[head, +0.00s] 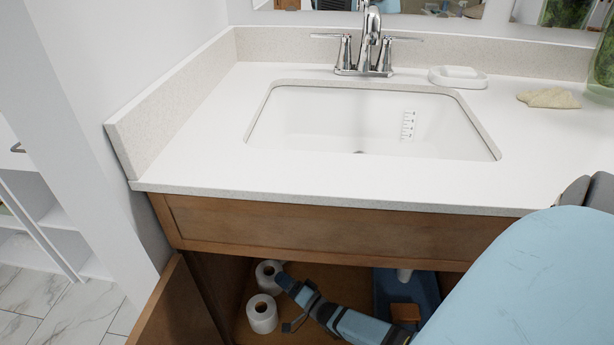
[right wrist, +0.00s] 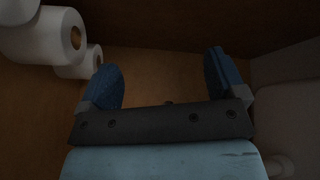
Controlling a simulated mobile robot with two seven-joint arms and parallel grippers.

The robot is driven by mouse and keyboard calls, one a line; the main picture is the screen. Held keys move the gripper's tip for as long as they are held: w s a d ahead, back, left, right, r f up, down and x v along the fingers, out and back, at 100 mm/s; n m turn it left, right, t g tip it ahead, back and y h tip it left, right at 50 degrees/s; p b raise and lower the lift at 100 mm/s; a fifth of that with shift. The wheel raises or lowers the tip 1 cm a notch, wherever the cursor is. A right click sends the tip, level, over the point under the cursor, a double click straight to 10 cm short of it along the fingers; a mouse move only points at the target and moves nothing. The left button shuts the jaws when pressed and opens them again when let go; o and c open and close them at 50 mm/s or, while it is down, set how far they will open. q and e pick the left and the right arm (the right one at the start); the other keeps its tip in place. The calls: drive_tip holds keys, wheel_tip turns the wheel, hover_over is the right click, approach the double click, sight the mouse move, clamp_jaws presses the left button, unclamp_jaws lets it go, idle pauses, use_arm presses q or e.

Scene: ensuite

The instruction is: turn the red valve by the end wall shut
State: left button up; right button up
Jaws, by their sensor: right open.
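I cannot make out the red valve in either view. The cabinet under the sink is dim, and the counter and my arm hide much of its inside. My right gripper (head: 289,302) is low inside the open cabinet, just right of the toilet rolls. In the right wrist view my right gripper (right wrist: 161,66) has its two blue fingers wide apart with nothing between them. A brown panel fills the background beyond them. A tiny reddish-brown spot (right wrist: 168,102) shows low between the fingers; I cannot tell what it is. My left gripper is not in view.
Two toilet rolls (head: 262,314) stand left of the gripper; they also show in the wrist view (right wrist: 58,36). A blue bin (head: 426,290), a brown block (head: 405,313) and a white pipe (head: 404,275) are to the right. The counter's front edge (head: 330,199) overhangs. A cabinet door (head: 172,312) stands open at left.

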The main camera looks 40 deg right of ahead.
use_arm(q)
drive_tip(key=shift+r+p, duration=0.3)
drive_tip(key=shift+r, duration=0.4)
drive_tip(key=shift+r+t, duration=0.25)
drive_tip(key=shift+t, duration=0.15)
use_arm(e)
drive_tip(key=a+f+n+g, duration=0.4)
drive_tip(key=f+n+g, duration=0.15)
drive_tip(key=n, duration=0.95)
drive_tip(key=s+d+r+n+g+h+p, duration=0.1)
drive_tip(key=s+d+r+n+h, duration=0.15)
drive_tip(key=r+n+h, duration=0.75)
drive_tip(key=s+d+r+n+g+h+p, duration=0.15)
drive_tip(key=d+r+n+h, duration=0.35)
drive_tip(key=n, duration=1)
use_arm(q)
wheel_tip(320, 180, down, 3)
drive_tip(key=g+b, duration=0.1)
drive_tip(key=b, duration=0.3)
use_arm(e)
drive_tip(key=shift+t+h, duration=0.6)
drive_tip(key=x, duration=1.1)
drive_tip(key=shift+w+r, duration=0.2)
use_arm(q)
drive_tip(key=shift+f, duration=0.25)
use_arm(e)
drive_tip(key=shift+w+d+r, duration=0.1)
drive_tip(key=shift+w+d, duration=0.35)
drive_tip(key=shift+d, duration=0.1)
